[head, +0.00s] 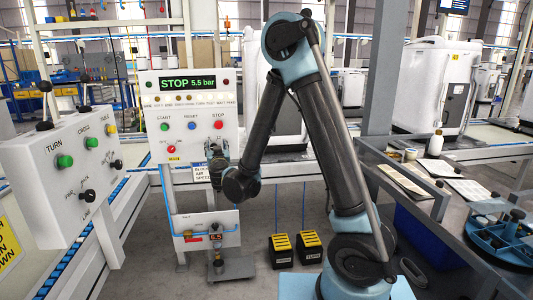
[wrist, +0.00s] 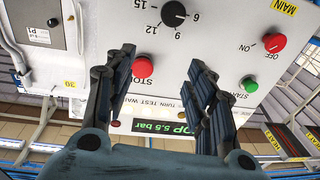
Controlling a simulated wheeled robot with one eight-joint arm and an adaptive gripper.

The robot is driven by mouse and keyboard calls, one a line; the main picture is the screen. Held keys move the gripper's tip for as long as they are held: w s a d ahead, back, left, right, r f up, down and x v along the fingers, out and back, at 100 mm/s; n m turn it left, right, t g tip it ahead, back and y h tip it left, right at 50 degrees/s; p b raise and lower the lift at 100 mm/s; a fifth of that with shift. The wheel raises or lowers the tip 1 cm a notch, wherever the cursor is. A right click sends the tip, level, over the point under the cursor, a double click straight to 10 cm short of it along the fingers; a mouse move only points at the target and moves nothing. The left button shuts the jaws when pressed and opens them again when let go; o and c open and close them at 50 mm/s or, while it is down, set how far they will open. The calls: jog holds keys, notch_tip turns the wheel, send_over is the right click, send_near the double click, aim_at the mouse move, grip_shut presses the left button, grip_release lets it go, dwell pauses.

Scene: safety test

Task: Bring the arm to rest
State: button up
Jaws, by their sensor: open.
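My gripper (head: 217,158) is in front of the lower right part of the white control panel (head: 152,108), just below its red STOP button (head: 218,125). In the wrist view my gripper (wrist: 161,60) is open and empty, its two fingers spread in front of the panel face. The red button (wrist: 143,66) shows between the fingers, near the left one. Whether a fingertip touches the panel cannot be told. My arm is raised and bent, with its elbow high. The panel display (head: 188,84) reads STOP 5.5 bar.
A box with TURN and CROSS buttons (head: 62,170) stands at the left. Two black-and-yellow pedals (head: 295,249) lie on the floor. A bench with papers and a white bottle (head: 435,145) is at the right.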

jog(key=d+r+n+g+y, duration=0.2)
jog(key=d+r+n+y, duration=0.15)
jog(key=d+r, duration=0.4)
jog(key=s+d+r+n+g+y, duration=0.1)
jog(key=s+d+r+g+y, duration=0.15)
jog(key=d, duration=0.35)
jog(key=s+d+f+m+g+h, duration=0.2)
jog(key=s+d+f+g+h, duration=0.1)
jog(key=s+d+f, duration=0.4)
jog(key=s+d+f+m+g+h, duration=0.3)
jog(key=s+d+f+g+h, duration=0.1)
jog(key=s+d, duration=0.9)
jog(key=s+d+f+m+g+h, duration=0.3)
jog(key=s+d+f, duration=0.6)
jog(key=d, duration=0.5)
jog(key=shift+s+d+f+g+h, duration=0.4)
jog(key=shift+g+h, duration=0.15)
jog(key=shift+h, duration=0.35)
jog(key=shift+a, duration=0.1)
jog(key=shift+w+f, duration=0.15)
jog(key=shift+w, duration=0.35)
